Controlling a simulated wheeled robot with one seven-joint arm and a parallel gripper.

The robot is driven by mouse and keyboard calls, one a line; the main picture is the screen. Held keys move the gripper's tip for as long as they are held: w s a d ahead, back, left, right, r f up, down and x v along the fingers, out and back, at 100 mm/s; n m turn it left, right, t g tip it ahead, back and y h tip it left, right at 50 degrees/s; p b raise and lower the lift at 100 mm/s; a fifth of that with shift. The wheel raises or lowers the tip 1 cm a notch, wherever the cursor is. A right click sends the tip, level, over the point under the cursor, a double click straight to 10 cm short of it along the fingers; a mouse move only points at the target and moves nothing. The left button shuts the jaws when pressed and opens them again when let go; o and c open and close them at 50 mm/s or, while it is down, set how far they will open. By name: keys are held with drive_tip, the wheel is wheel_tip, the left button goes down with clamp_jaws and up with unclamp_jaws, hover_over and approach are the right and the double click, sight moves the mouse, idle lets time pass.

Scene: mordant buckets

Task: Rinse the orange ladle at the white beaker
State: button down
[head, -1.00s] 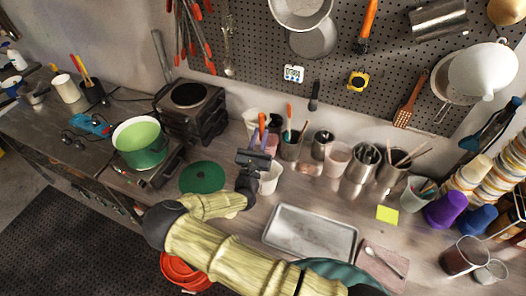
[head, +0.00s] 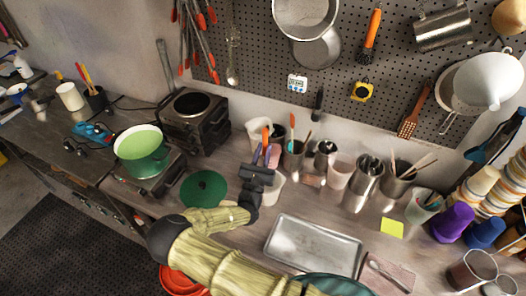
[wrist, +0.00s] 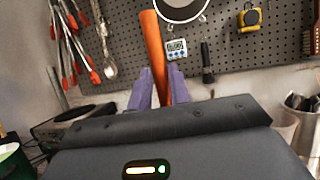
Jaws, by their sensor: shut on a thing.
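My gripper (head: 265,158) is shut on the orange ladle, its purple fingers on either side of the handle. The ladle's orange handle (head: 266,134) sticks up above the fingers. In the wrist view the handle (wrist: 153,45) rises, slightly tilted, between the fingertips (wrist: 160,85). The ladle's lower end is hidden behind my gripper. A white beaker (head: 273,192) stands on the bench just below and right of my gripper. I cannot tell whether the ladle's bowl is inside it. Another whitish cup (head: 254,130) stands behind my gripper.
Several utensil holders, including a metal cup (head: 365,174), stand to the right. A metal tray (head: 312,248) lies in front, with a yellow note (head: 391,228) beside it. A green disc (head: 203,188), black burner (head: 190,112) and green pot (head: 142,158) are to the left.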

wheel_tip(320, 180, down, 8)
drive_tip(key=b, duration=0.4)
drive_tip(key=shift+w+d+b, duration=0.15)
drive_tip(key=shift+d+b, duration=0.15)
drive_tip(key=shift+d, duration=0.1)
idle(0.3)
drive_tip(key=shift+w+d, duration=0.2)
drive_tip(key=shift+d, duration=0.1)
drive_tip(key=shift+a, duration=0.15)
drive_tip(key=shift+s+a, duration=0.4)
drive_tip(key=shift+a, duration=0.2)
